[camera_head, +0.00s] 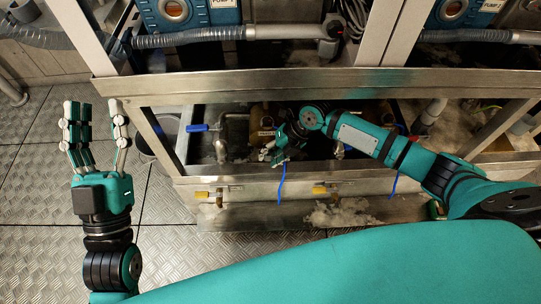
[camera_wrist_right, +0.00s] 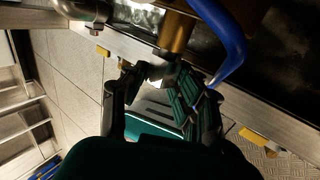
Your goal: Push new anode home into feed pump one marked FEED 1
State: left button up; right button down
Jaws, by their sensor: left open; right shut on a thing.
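The brass-coloured feed pump (camera_head: 260,114) sits in the low bay under the steel beam, with a small label on its front that seems to read FEED 1. My right gripper (camera_head: 272,155) is in front of it, reaching in from the right. In the right wrist view my right gripper (camera_wrist_right: 160,82) is shut on a small pale grey piece, the anode (camera_wrist_right: 158,70). Its far end meets or lies just below a brass cylinder (camera_wrist_right: 178,32); I cannot tell how far it is inside. My left gripper (camera_head: 93,115) is open and empty over the floor at the left.
A blue valve handle (camera_head: 197,128) sticks out left of the pump. A blue curved handle or hose (camera_wrist_right: 228,45) passes close to my right fingers in the wrist view. The steel beam (camera_head: 300,84) spans above the bay.

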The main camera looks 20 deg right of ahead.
aim_at(271, 153)
jog(key=shift+w+d+r, duration=0.1)
jog(key=shift+w+d, duration=0.05)
jog(key=shift+w, duration=0.25)
jog(key=c, duration=0.9)
grip_release()
jog(key=shift+s, duration=0.1)
jog(key=shift+c, duration=0.2)
jog(key=v, duration=0.3)
jog(key=s+d, duration=0.1)
jog(key=d, duration=0.2)
jog(key=s+d, duration=0.1)
jog(key=d, duration=0.3)
jog(key=s+d, duration=0.1)
jog(key=d, duration=0.3)
jog(key=shift+s+d, duration=0.15)
jog(key=shift+s, duration=0.15)
pick_arm(q)
jog(key=shift+s+r+t+h, duration=0.3)
jog(key=shift+s+r, duration=0.1)
jog(key=shift+r, duration=0.1)
